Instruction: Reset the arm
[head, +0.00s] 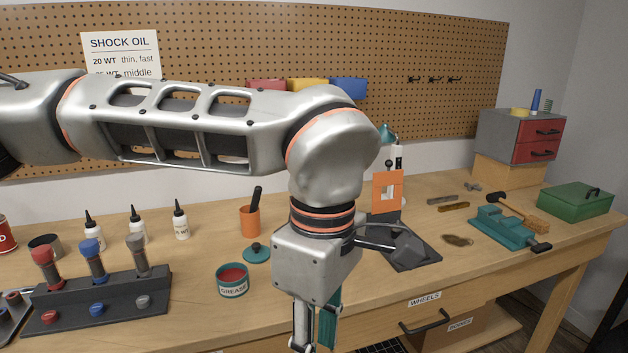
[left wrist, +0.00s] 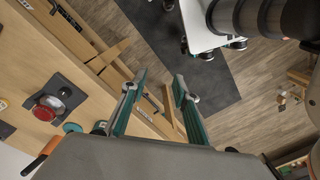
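My left arm crosses the head view from the left. Its gripper (head: 315,340) hangs down in front of the workbench (head: 195,270), with the lower part cut off by the picture's bottom edge. In the left wrist view, the two teal fingers of this gripper (left wrist: 161,80) stand apart with nothing held between them. They hang over the bench's front edge, with floor beyond. My right gripper is in neither view.
A grease tub (head: 233,280) and its teal lid (head: 256,252) lie left of the gripper. A shock stand (head: 100,298) is further left. A teal vise (head: 505,228) and a green box (head: 575,200) are at the right. A drawer handle (head: 425,322) sticks out in front.

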